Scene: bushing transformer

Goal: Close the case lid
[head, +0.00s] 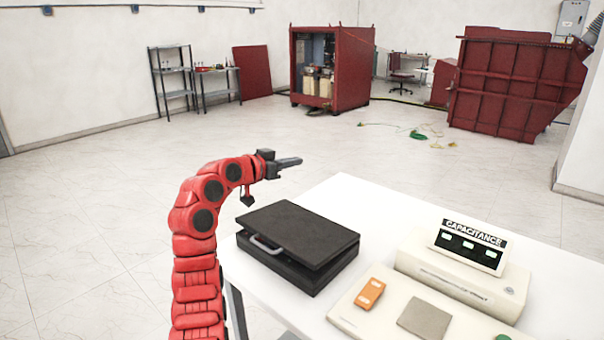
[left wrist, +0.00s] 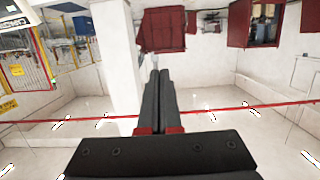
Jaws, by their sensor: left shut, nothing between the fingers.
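The black case (head: 297,246) lies on the white table, with a pale handle on its front left side. My left gripper (head: 290,162) is above and behind the case, past the table's far left edge, apart from the lid. Its fingers are together and empty; they also show in the left wrist view (left wrist: 158,100). The case is not in the left wrist view. My right gripper is not in view.
On the white table (head: 375,212), right of the case, stand a capacitance meter (head: 468,246), an orange device (head: 369,293) and a grey pad (head: 424,318). A red cabinet (head: 350,68), shelves and a red dumpster (head: 514,87) stand far back. The floor between is mostly clear.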

